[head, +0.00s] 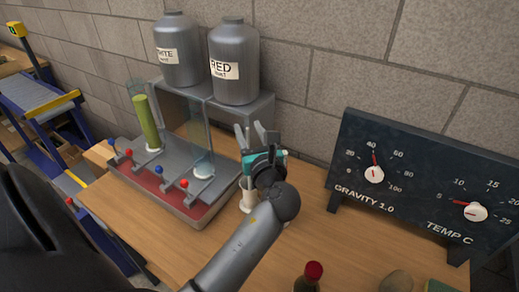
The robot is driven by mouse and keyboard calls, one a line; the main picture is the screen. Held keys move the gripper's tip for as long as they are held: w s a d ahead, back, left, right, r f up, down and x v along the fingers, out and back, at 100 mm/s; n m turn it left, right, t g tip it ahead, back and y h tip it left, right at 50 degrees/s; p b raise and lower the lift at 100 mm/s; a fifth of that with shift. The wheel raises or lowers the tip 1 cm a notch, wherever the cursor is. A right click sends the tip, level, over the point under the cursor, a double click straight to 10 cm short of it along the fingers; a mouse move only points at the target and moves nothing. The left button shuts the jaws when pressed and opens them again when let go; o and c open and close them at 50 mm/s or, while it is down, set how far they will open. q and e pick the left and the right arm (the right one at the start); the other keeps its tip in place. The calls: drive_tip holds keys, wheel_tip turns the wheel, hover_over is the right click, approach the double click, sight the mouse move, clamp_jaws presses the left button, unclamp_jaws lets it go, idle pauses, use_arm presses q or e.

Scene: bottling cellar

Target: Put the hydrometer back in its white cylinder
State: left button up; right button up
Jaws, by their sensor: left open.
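The white cylinder (247,201) stands upright on the wooden table, just right of the filling station's tray. My left gripper (251,131) is open above and behind it in the head view, its grey fingers pointing away from me. My wrist and a teal part cover the cylinder's upper portion and its mouth. I cannot make out the hydrometer; whether it is in the cylinder or hidden behind my gripper cannot be told. My right gripper is out of view.
The filling station (197,209) with a green bottle (149,123) stands left, grey WHITE (177,51) and RED (233,63) tanks above. A dial panel (415,185) stands right. A red-capped bottle (312,273) is at the front. The table's middle right is clear.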

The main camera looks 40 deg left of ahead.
use_arm(q)
drive_tip(key=p+v, duration=0.3)
drive_tip(key=v, duration=1)
drive_tip(key=shift+s+d, duration=0.25)
drive_tip(key=shift+d, duration=0.05)
